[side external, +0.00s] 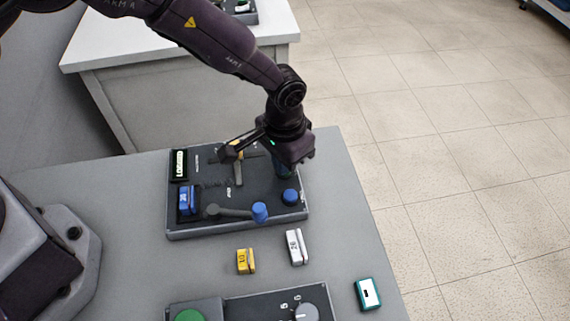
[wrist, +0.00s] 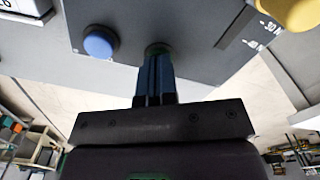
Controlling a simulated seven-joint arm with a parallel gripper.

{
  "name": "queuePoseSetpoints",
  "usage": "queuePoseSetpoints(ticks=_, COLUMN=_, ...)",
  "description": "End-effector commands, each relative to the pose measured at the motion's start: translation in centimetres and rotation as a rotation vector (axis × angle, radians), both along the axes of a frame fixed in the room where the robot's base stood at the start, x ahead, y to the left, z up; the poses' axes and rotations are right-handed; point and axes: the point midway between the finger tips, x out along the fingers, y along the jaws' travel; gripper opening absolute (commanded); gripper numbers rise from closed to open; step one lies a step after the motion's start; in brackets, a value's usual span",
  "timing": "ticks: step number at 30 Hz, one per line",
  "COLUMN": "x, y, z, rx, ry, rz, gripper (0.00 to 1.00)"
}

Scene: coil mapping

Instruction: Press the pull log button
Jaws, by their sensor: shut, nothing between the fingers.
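A dark control panel (side external: 250,222) lies on the grey table. A round blue button (side external: 290,197) sits near its right corner; it also shows at the upper left of the wrist view (wrist: 99,42). My gripper (side external: 284,174) is shut and empty, pointing down over the panel's right part, behind the blue button. In the wrist view my shut fingertips (wrist: 157,54) are at a small round greenish thing (wrist: 157,47), mostly hidden by them. I cannot tell whether they touch it. No legible label shows which control is the pull log button.
The panel also has a lever with a blue knob (side external: 260,211), a blue block (side external: 187,200) and a lit display (side external: 179,164). A yellow block (side external: 245,261), a white block (side external: 296,246) and a teal-edged block (side external: 368,293) lie in front. Another panel (side external: 250,308) stands nearer.

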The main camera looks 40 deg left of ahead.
Motion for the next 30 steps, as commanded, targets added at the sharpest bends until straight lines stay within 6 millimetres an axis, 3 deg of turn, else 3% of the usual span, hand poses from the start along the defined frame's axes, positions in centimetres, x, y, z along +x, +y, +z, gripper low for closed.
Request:
queuePoseSetpoints(ticks=14, x=0.0, y=0.0, z=0.2, rx=0.0, ry=0.0, rz=0.0, gripper=0.0)
queuePoseSetpoints(ticks=30, x=0.0, y=0.0, z=5.5, rx=-0.001, ry=-0.001, rz=0.0, gripper=0.0)
